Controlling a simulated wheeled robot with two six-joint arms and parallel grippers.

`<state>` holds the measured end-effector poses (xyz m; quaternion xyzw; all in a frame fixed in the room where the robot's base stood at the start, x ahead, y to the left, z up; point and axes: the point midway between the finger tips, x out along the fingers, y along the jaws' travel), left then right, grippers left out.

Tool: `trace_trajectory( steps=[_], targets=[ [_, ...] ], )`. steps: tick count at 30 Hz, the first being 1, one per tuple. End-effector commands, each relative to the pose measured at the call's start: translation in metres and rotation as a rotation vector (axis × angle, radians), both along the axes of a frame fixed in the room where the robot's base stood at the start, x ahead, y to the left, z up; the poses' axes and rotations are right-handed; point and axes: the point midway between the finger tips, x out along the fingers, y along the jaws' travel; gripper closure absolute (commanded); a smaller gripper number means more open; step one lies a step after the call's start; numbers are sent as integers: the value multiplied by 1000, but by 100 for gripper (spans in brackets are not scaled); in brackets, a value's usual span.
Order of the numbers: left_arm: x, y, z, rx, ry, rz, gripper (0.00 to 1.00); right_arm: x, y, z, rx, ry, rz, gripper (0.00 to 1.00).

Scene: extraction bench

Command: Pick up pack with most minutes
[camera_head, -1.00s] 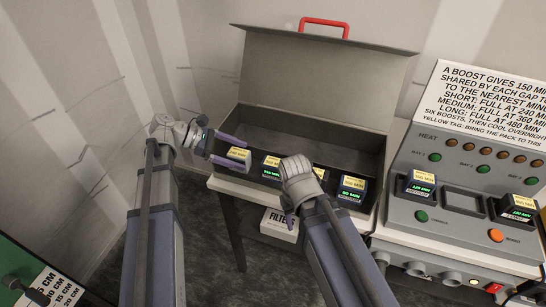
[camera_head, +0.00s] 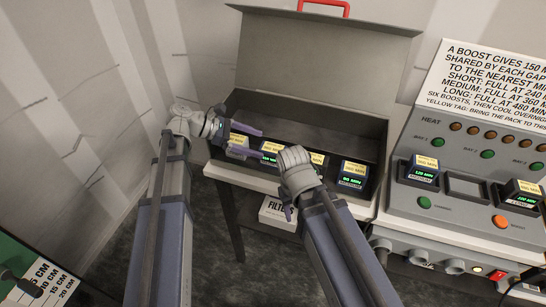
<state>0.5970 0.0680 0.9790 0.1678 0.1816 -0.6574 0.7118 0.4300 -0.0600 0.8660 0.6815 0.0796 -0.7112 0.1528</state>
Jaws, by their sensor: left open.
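Several packs with yellow top labels and green minute displays stand in a row in the open grey case. The leftmost pack (camera_head: 237,151) is partly hidden by my left gripper (camera_head: 248,140), which is open with its fingers over and beside it. A second pack (camera_head: 270,153) stands just right of the fingers. A third pack (camera_head: 318,160) is mostly hidden behind my right wrist. The rightmost pack (camera_head: 353,174) shows green digits that look like 90 MIN.
The case (camera_head: 330,135) has a raised lid with a red handle. A grey charger panel (camera_head: 450,215) at the right holds one pack (camera_head: 424,170), seemingly 120 MIN, and another (camera_head: 522,196). A filters box (camera_head: 278,214) sits below the bench's front edge.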

Motion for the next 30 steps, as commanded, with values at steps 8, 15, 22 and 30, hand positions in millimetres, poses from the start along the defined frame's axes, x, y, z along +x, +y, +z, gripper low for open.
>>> trace_trajectory(
  steps=[8, 15, 22, 30],
  targets=[
    [4, -25, -23, 0, 1, -3, 0, 0, 0, -23, 0, 0, 0, 50],
    [6, -43, -28, 0, 0, -1, 0, 0, 0, -28, 0, 0, 0, 50],
    [6, -43, -27, 0, -1, 0, 10, 0, 0, -27, 0, 0, 0, 50],
    [5, -42, -28, 1, -1, 0, 40, 0, 0, -27, 0, 0, 0, 50]
  ],
)
